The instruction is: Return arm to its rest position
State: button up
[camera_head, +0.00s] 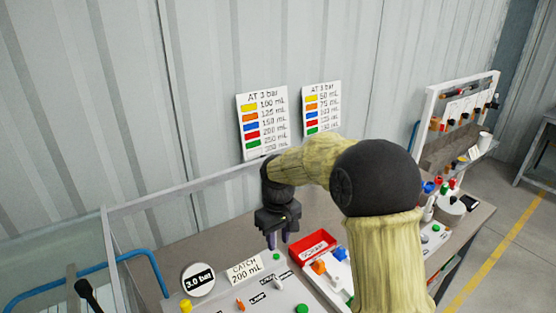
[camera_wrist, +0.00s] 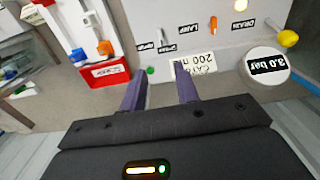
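My gripper (camera_head: 280,238) points down over the back part of a grey control panel (camera_head: 232,298) on the bench. In the wrist view my gripper (camera_wrist: 160,92) shows two purple fingers standing apart with nothing between them, so it is open and empty. My arm bends from the lower right up and over to the gripper, and it hides part of the bench behind it. A "CATCH 200 mL" sign (camera_head: 245,269) stands just left of the gripper, and a red tray (camera_head: 312,247) lies just right of it.
A round 3.0 bar gauge (camera_head: 198,279) stands at the panel's left. A blue tubular rail (camera_head: 140,256) is farther left. Two "AT 3 bar" charts (camera_head: 263,122) hang on the corrugated wall. A white tool rack (camera_head: 460,125) stands at the right, with open floor (camera_head: 505,245) in front.

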jog(key=s+d+f+m+t, duration=0.1)
jog(key=s+d+m, duration=0.6)
jog(key=s+d, duration=0.8)
jog(key=s+t, duration=0.1)
jog(key=s, duration=0.3)
jog(key=shift+f+t, duration=0.3)
jog(key=shift+f, duration=0.05)
jog(key=shift+d, duration=0.1)
dwell(1.1)
